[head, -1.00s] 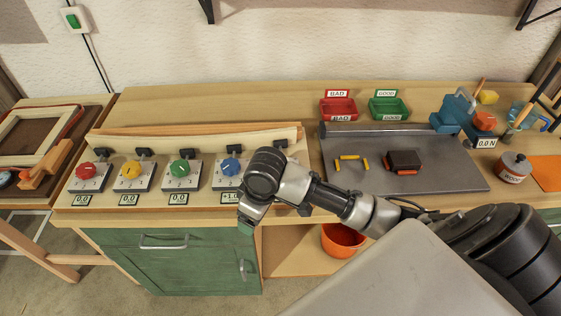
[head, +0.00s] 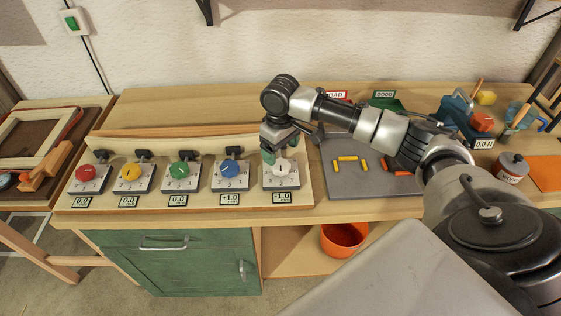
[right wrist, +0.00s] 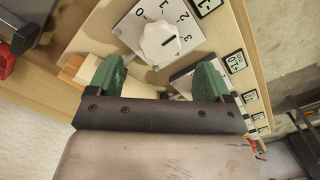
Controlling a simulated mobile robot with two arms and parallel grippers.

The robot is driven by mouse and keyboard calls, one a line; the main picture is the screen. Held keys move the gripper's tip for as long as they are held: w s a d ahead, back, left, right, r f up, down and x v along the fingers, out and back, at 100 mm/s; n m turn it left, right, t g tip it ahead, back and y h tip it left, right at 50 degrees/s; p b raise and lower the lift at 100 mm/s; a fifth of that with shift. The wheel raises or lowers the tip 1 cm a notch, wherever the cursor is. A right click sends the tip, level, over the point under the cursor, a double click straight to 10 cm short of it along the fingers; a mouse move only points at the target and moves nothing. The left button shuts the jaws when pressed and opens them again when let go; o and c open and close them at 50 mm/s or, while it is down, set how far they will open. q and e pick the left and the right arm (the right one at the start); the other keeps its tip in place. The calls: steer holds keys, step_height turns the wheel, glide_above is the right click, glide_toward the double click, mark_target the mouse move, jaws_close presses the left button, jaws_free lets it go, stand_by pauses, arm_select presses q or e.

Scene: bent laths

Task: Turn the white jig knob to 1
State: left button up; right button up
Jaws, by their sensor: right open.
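The white jig knob (head: 281,167) sits on the rightmost dial plate of the long jig (head: 208,146), with a small display under it that appears to read 1.0 with a sign. In the right wrist view the white knob (right wrist: 159,42) sits among printed numbers. Its dark mark points right, but I cannot tell exactly which number it meets. My right gripper (head: 279,152) is just above and behind the knob in the head view. In the right wrist view its green fingers (right wrist: 157,82) are spread wide with nothing between them. My left gripper is out of view.
Red (head: 86,173), yellow (head: 131,172), green (head: 179,170) and blue (head: 229,170) knobs stand in a row to the left. A grey plate (head: 345,182) with small yellow pieces lies to the right. An orange bowl (head: 343,238) stands below the bench top.

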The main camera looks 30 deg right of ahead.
mark_target(280, 164)
step_height(280, 164, down, 6)
steer(key=shift+p, duration=0.3)
steer(key=shift+c, duration=0.5)
steer(key=c, duration=0.8)
steer(key=shift+r+n+p, duration=0.15)
steer(key=shift+n+p, duration=0.55)
steer(key=shift+p, duration=0.05)
steer(key=shift+n+p, duration=0.9)
steer(key=shift+n, duration=0.3)
steer(key=shift+n+p, duration=0.6)
steer(key=shift+n, duration=0.6)
steer(key=shift+n+p, duration=0.35)
steer(key=shift+n, duration=1.15)
